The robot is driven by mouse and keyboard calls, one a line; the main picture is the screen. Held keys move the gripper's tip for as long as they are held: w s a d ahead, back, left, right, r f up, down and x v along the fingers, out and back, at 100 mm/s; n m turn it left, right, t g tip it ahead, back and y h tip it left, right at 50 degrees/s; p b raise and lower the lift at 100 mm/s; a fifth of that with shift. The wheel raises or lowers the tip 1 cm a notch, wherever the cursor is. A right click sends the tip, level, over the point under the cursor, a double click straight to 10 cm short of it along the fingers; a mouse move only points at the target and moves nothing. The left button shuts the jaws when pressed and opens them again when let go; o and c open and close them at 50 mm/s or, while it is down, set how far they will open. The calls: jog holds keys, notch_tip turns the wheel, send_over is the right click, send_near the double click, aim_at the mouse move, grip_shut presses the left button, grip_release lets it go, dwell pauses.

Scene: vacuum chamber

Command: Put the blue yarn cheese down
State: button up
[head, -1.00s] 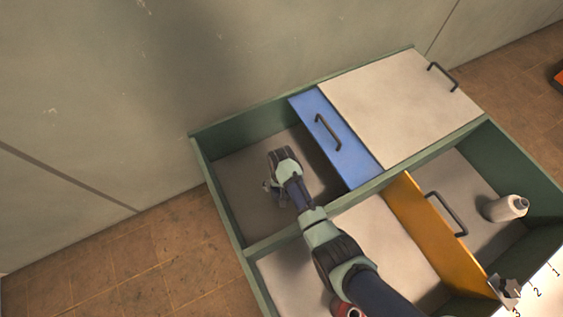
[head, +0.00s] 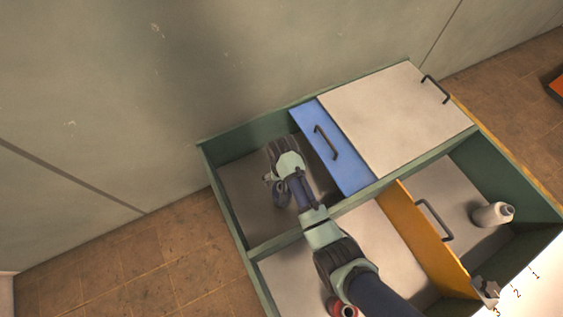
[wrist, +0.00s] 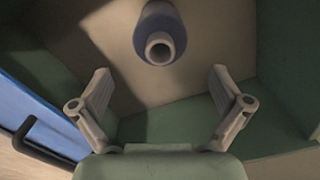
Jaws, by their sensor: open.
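The blue yarn cheese (wrist: 172,38) is at the top centre of the wrist view, the pale hollow end of its core facing the camera. It is over the bare grey floor of the back left compartment (head: 240,205). My gripper (wrist: 160,84) is open, its two fingers spread wide. The cheese lies beyond the fingertips in the picture, with visible gaps on both sides. In the head view my gripper (head: 284,160) is low inside that compartment; my arm hides the fingertips and most of what is below them.
A blue sliding panel (head: 350,170) with a dark handle borders the compartment on the right, beside a pale lid (head: 405,105). Green walls (head: 226,205) enclose it. A yellow panel (head: 425,235), a white cheese (head: 490,215) and a red one (head: 343,310) are in front compartments.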

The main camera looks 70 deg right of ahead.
dwell(0.3)
jog(key=w+a+r+n+t+h, duration=0.2)
jog(key=w+a+r+n+t, duration=0.55)
jog(key=w+a+r, duration=0.95)
jog(key=s+a+r+n+t+y, duration=0.1)
jog(key=s+a+r+n+t, duration=0.1)
jog(key=a+r, duration=0.6)
jog(key=s+a+r+n+t+y, duration=0.1)
jog(key=s+a+r+n+t, duration=0.1)
jog(key=a+r, duration=0.6)
jog(key=shift+a+n+t, duration=0.65)
jog(key=shift+n, duration=0.3)
jog(key=shift+r, duration=0.1)
